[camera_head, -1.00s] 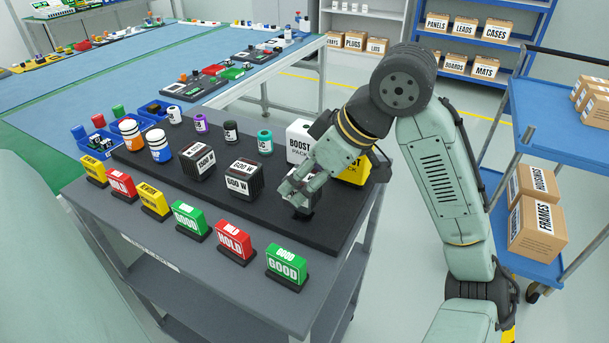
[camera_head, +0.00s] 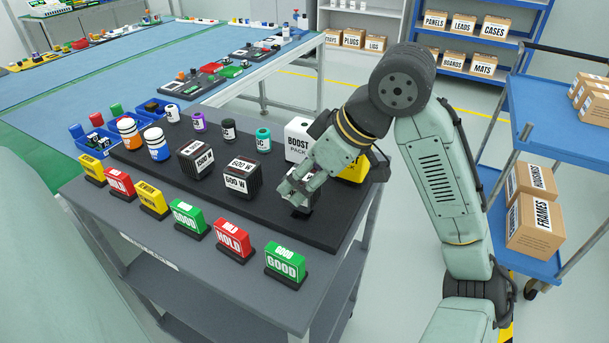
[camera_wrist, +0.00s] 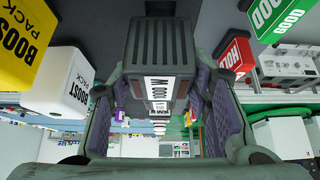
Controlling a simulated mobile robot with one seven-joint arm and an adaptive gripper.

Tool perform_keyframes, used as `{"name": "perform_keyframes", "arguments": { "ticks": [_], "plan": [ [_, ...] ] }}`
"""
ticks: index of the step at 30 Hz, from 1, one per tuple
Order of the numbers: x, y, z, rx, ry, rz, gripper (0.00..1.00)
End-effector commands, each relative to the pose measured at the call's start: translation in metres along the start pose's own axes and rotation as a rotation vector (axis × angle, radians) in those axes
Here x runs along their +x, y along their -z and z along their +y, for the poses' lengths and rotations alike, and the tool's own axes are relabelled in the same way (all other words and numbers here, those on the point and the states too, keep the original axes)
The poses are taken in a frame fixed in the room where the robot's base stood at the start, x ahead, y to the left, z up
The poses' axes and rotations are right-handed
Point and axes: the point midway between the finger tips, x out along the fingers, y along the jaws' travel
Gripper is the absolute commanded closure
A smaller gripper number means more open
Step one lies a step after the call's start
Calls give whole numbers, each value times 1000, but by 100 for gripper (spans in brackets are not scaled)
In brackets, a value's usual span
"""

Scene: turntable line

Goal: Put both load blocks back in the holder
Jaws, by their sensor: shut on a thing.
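My gripper (camera_head: 297,192) is low over the right part of the black board (camera_head: 215,208). It is shut on a dark ribbed block with a white label ending in W (camera_wrist: 160,62), which fills the space between the fingers in the wrist view. In the head view the fingers hide most of this block, and I cannot tell whether it touches the board. Two similar black load blocks, labelled 1500 W (camera_head: 196,161) and 600 W (camera_head: 241,180), stand on the board to the left of my gripper. I cannot single out the holder.
The white BOOST PACK (camera_head: 298,140) and yellow pack (camera_head: 354,171) stand close behind my gripper. Jars, including a teal one (camera_head: 263,139), line the board's back. Coloured sign blocks, including a green GOOD (camera_head: 286,263), line the front edge. A blue cart (camera_head: 560,130) stands right.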

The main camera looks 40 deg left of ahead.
Motion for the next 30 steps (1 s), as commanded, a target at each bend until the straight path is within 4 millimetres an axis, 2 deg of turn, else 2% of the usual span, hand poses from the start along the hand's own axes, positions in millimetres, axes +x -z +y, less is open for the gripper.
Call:
{"name": "perform_keyframes", "arguments": {
  "ticks": [30],
  "plan": [
    [16, -11, 0, 0, -1, 2, 100]
  ]
}}
